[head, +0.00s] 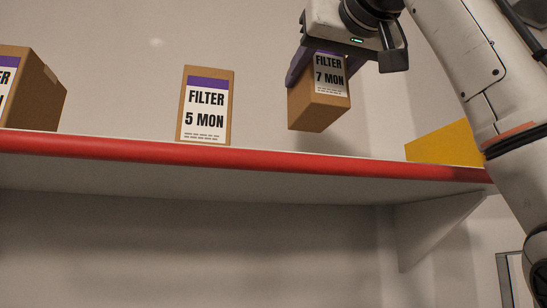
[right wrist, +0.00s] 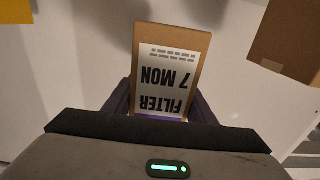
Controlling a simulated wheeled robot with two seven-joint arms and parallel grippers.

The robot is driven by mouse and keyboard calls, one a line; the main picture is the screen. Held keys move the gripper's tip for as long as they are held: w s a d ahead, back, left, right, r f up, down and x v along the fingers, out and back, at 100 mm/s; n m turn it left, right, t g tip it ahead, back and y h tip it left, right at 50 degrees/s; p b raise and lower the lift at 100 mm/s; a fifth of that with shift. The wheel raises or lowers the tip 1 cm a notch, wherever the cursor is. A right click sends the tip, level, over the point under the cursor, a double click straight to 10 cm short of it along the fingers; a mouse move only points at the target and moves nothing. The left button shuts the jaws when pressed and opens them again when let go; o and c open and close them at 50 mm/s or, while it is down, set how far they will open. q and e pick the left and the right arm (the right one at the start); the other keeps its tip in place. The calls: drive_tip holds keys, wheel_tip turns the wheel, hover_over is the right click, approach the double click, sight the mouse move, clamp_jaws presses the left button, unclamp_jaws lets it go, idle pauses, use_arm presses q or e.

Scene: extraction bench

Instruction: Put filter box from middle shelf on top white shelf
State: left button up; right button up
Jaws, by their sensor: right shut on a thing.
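A brown filter box labelled "FILTER 7 MON" (head: 320,97) is held in my right gripper (head: 335,50) above the white shelf with the red front edge (head: 250,157). The box is tilted and its underside shows, apart from the shelf. In the right wrist view the same box (right wrist: 172,65) shows upside down between the purple fingers (right wrist: 160,105). The right gripper is shut on it. A box labelled "FILTER 5 MON" (head: 205,105) stands upright on the shelf to its left. My left gripper is not in view.
Another filter box (head: 35,90) stands on the shelf at the far left. A yellow object (head: 447,145) is at the right end of the shelf, near my right arm. Shelf room shows between the 5 MON box and the yellow object. A brown box also shows in the right wrist view (right wrist: 290,40).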

sight(319, 118)
drive_tip(key=f, duration=0.4)
drive_tip(key=shift+s+f, duration=0.25)
drive_tip(key=shift+f, duration=2.2)
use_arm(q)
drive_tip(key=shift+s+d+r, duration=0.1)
use_arm(e)
drive_tip(key=shift+f, duration=0.15)
drive_tip(key=o, duration=1.2)
